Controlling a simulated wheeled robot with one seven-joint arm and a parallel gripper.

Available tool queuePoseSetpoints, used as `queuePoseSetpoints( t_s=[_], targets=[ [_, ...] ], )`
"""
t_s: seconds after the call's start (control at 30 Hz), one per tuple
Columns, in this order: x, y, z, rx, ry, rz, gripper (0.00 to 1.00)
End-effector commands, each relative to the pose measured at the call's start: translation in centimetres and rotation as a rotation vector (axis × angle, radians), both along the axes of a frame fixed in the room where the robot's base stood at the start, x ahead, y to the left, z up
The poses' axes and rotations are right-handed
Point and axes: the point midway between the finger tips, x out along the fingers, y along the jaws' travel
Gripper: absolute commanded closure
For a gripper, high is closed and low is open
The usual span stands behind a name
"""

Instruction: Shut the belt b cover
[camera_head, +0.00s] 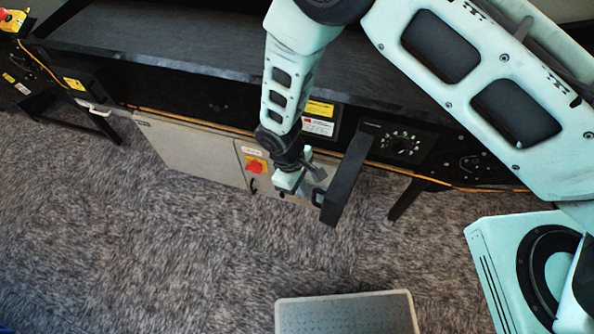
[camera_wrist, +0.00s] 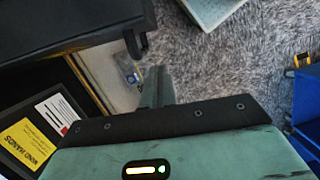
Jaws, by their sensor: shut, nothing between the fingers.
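A black cover panel (camera_head: 347,178) stands open, jutting out from the front of the sorter just left of a dial; I take it to be the belt b cover, though no name is readable. In the wrist view the dark panel (camera_wrist: 75,22) fills the upper left, with a small tab on its edge. Beside it is a recess with a yellow label (camera_head: 319,108), which also shows in the wrist view (camera_wrist: 27,143). My gripper (camera_head: 301,187) is shut and empty, just left of the cover's outer part. In the wrist view my fingers (camera_wrist: 157,86) point towards the cabinet; contact with the cover is unclear.
A grey cabinet (camera_head: 190,150) with a red-and-yellow switch (camera_head: 256,165) is under the sorter. The dial (camera_head: 401,145) is right of the cover. A grey-topped platform (camera_head: 345,314) stands on the carpet. The carpet in front of the cabinet is clear.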

Motion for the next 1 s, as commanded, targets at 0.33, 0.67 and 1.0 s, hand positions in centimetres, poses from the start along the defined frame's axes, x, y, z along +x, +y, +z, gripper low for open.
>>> queuePoseSetpoints(
  t_s=[0.33, 0.67, 1.0],
  targets=[
    [-1.9, -3.3, -0.5, -0.001, 0.000, -0.002, 1.00],
    [-2.1, -3.6, -0.6, 0.001, -0.001, -0.001, 1.00],
    [-2.3, -3.6, -0.7, 0.001, -0.001, 0.035, 1.00]
  ],
)
